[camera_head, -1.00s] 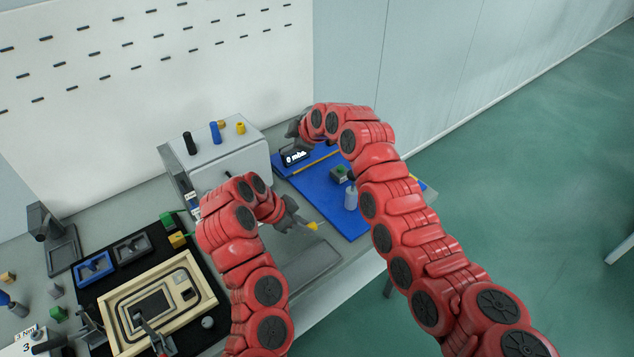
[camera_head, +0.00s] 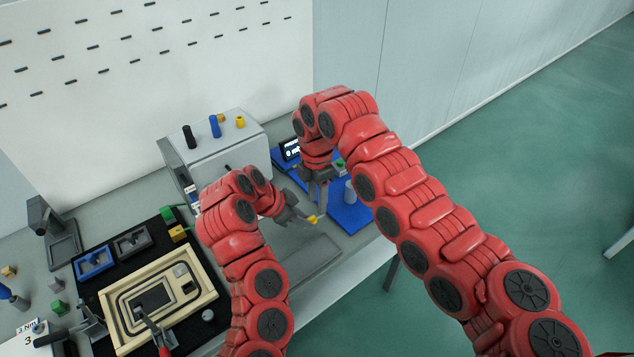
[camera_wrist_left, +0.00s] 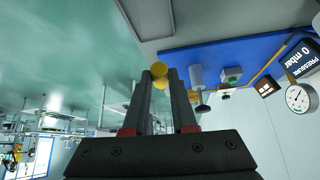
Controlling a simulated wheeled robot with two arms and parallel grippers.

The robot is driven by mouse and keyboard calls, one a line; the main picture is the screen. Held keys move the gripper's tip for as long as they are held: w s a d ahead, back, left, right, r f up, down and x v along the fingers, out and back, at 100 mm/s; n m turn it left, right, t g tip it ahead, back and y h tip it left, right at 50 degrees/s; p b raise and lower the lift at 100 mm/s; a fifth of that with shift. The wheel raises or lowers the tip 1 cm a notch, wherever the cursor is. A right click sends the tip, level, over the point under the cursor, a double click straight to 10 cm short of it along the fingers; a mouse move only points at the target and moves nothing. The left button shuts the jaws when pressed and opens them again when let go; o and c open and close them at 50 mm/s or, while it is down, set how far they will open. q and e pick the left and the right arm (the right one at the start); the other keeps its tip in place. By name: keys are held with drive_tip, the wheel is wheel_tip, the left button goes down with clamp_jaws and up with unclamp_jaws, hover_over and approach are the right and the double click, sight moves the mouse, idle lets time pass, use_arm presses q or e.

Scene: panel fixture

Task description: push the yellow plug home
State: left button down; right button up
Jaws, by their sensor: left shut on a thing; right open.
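My left gripper (camera_head: 300,216) is shut on a yellow plug (camera_head: 313,219) and holds it over the grey bench, near the front edge of the blue mat. In the left wrist view the yellow plug (camera_wrist_left: 158,69) shows at the fingertips (camera_wrist_left: 170,80). My right gripper (camera_head: 321,196) is open and points down over the blue mat (camera_head: 349,216), close to the right of the left gripper. Its fingertips are small and partly hard to make out. Another yellow plug (camera_head: 240,121) stands on top of the grey box, beside a blue and a black one.
A grey box (camera_head: 222,150) stands behind my left arm. A white bottle (camera_head: 350,191) and a pressure display (camera_head: 291,149) are on the blue mat; a gauge (camera_wrist_left: 298,97) shows in the wrist view. A wooden frame (camera_head: 207,290) lies on the black mat at left.

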sight(315, 219)
wheel_tip(315, 219, down, 5)
drive_tip(key=shift+f, duration=0.15)
clamp_jaws()
idle(0.4)
use_arm(q)
drive_tip(key=c, duration=0.6)
unclamp_jaws()
drive_tip(key=shift+c, duration=0.2)
